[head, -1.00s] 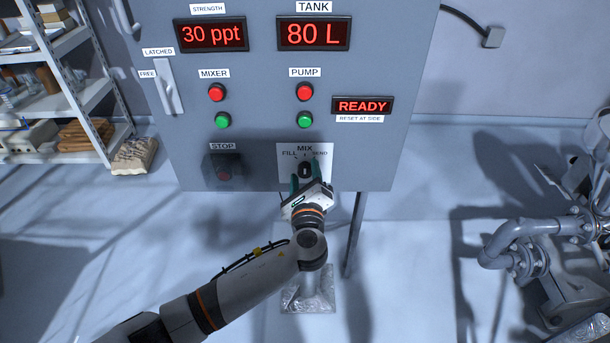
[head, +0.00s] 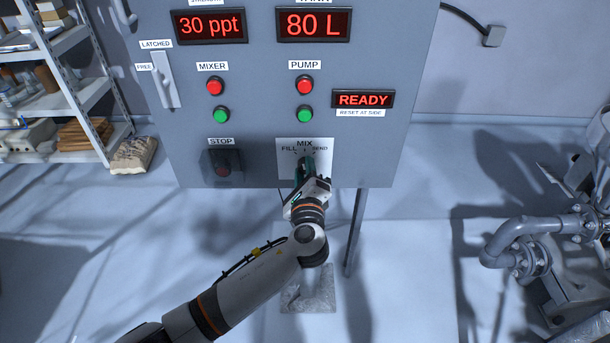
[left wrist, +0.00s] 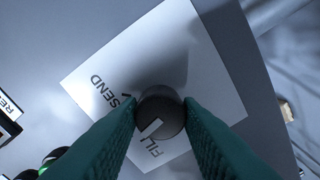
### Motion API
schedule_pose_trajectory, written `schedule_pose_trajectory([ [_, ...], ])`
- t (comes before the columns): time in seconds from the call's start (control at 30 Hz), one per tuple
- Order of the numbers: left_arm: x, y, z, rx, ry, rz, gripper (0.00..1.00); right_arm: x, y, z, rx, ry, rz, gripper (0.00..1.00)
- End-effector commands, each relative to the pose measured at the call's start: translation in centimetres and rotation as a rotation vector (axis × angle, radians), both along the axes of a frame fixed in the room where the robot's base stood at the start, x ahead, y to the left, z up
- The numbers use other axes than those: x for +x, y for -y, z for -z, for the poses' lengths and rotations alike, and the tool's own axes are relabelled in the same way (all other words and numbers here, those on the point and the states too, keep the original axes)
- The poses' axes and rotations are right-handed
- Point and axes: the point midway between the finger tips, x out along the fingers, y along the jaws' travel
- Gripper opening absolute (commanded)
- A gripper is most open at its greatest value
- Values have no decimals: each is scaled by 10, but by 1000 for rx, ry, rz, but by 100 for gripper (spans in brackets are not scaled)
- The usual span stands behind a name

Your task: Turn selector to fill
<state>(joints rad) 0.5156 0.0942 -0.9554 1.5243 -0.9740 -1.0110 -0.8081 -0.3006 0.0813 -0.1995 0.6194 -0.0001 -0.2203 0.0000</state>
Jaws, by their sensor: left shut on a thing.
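The selector is a dark round knob (left wrist: 162,108) with a white line, on a white label plate (head: 322,167) marked FILL, MIX and SEND at the panel's lower edge. My left gripper (head: 306,168) is shut on the knob, its green fingers touching opposite sides in the left wrist view (left wrist: 160,112). There, the knob's white line lies on the side near the partly covered FILL lettering; its exact setting I cannot tell. In the head view the gripper covers most of the knob. My right gripper is not in view.
The grey panel (head: 250,110) carries a STOP button (head: 223,170) left of the selector, red and green MIXER and PUMP buttons above, and a READY display (head: 363,99). Pipework (head: 525,240) stands at the right, shelves (head: 75,105) at the left.

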Motion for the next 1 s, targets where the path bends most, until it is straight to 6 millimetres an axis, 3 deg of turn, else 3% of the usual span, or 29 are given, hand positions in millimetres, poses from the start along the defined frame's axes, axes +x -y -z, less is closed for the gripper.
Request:
schedule_pose_trajectory([
  [0.5,0,-1,4,-425,-2,-2,8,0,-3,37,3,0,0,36],
  [1.0,0,-1,2,-602,-2,-3,8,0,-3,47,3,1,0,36],
])
